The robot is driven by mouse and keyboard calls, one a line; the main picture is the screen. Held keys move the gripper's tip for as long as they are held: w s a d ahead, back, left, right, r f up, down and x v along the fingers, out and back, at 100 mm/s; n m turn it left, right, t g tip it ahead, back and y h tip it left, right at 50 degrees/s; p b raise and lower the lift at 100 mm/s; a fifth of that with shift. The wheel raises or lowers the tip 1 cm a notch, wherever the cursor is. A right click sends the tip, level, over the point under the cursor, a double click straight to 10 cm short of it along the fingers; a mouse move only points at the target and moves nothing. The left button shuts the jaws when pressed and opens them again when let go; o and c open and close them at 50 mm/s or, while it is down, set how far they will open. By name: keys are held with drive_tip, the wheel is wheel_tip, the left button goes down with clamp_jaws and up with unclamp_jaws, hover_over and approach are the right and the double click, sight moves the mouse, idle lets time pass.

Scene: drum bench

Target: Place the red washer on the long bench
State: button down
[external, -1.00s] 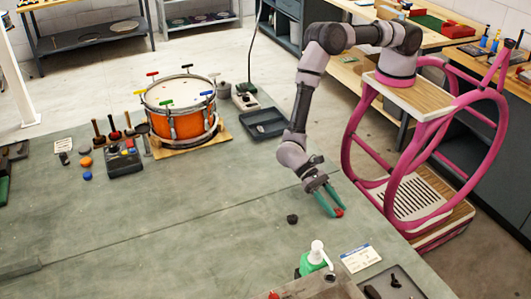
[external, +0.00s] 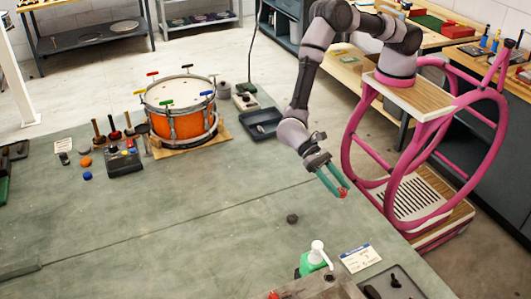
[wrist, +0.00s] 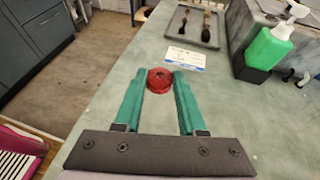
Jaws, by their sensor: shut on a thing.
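The red washer (external: 342,193) is held between the green fingertips of my gripper (external: 338,188), close to the right edge of the long grey-green bench (external: 190,220). In the wrist view, the washer (wrist: 159,79) is a round red disc with a dark centre, pinched between the tips of my gripper (wrist: 160,82). It appears to be above the bench top and apart from it, though the exact height is hard to judge.
A dark round piece (external: 292,218) lies on the bench left of my gripper. A green pump bottle (external: 314,262), a white label card (external: 360,259) and a tray (external: 398,285) are at the near end. An orange drum (external: 182,108) stands farther back. The bench middle is clear.

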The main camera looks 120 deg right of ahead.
drive_tip(key=s+d+r+m+t+h, duration=0.1)
drive_tip(key=d+r+m+t, duration=0.2)
drive_tip(key=d, duration=1)
drive_tip(key=s+d+r+m+t, duration=0.1)
drive_tip(key=d+m+t, duration=0.25)
drive_tip(key=d, duration=0.95)
drive_tip(key=s+d+r+m+t+h, duration=0.1)
drive_tip(key=d+r+m+t, duration=0.2)
drive_tip(key=d, duration=1.1)
wheel_tip(320, 180, up, 12)
drive_tip(key=w+m+t+h, duration=0.2)
drive_tip(key=m+t+h, duration=0.4)
drive_tip(key=m+h, duration=0.1)
drive_tip(key=shift+w+m, duration=0.35)
drive_tip(key=shift+w, duration=0.05)
drive_tip(key=shift+w+f, duration=0.1)
